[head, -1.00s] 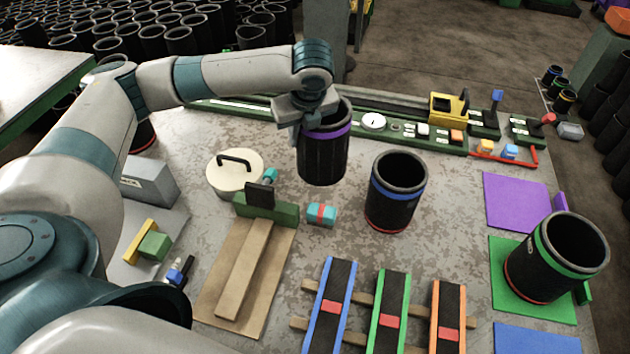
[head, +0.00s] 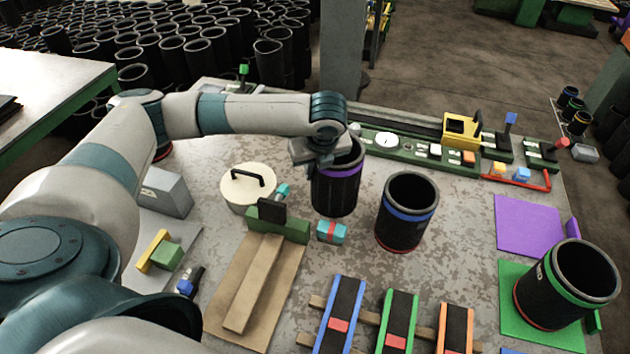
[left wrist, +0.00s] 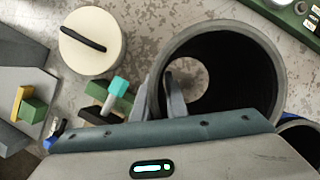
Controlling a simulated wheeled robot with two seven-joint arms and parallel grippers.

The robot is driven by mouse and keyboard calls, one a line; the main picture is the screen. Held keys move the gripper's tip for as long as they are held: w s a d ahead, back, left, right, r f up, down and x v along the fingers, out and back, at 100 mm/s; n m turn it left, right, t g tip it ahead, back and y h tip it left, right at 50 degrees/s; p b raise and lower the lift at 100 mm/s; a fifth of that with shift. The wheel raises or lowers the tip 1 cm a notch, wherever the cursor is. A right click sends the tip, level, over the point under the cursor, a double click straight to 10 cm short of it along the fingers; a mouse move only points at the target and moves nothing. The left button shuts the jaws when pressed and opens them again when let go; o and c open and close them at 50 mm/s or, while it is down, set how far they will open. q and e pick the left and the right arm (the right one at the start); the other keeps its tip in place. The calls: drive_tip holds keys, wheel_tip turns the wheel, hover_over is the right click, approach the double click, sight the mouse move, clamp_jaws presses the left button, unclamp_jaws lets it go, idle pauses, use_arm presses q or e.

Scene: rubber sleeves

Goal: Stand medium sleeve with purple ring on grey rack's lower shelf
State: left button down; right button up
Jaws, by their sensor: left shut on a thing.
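The black sleeve with the purple ring (head: 337,190) is upright near the middle of the bench in the head view. My left gripper (head: 322,150) is shut on its upper left wall. In the left wrist view the sleeve's open mouth (left wrist: 255,75) shows, with one finger inside the wall and bench surface visible through the bore. I cannot tell whether its base touches the bench. I cannot pick out a grey rack with a lower shelf in these frames. My right gripper is not in view.
A blue-ringed sleeve (head: 406,215) stands just right of the held one. A green-ringed sleeve (head: 568,288) stands on a green mat at right. The purple mat (head: 527,225) is bare.

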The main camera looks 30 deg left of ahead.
use_arm(q)
drive_tip(key=shift+f, duration=0.35)
drive_tip(key=shift+f, duration=0.15)
drive_tip(key=shift+f+p, duration=0.55)
drive_tip(key=shift+f, duration=1.2)
drive_tip(key=c, duration=1.8)
unclamp_jaws()
drive_tip(key=shift+f, duration=0.15)
drive_tip(key=shift+o, duration=0.2)
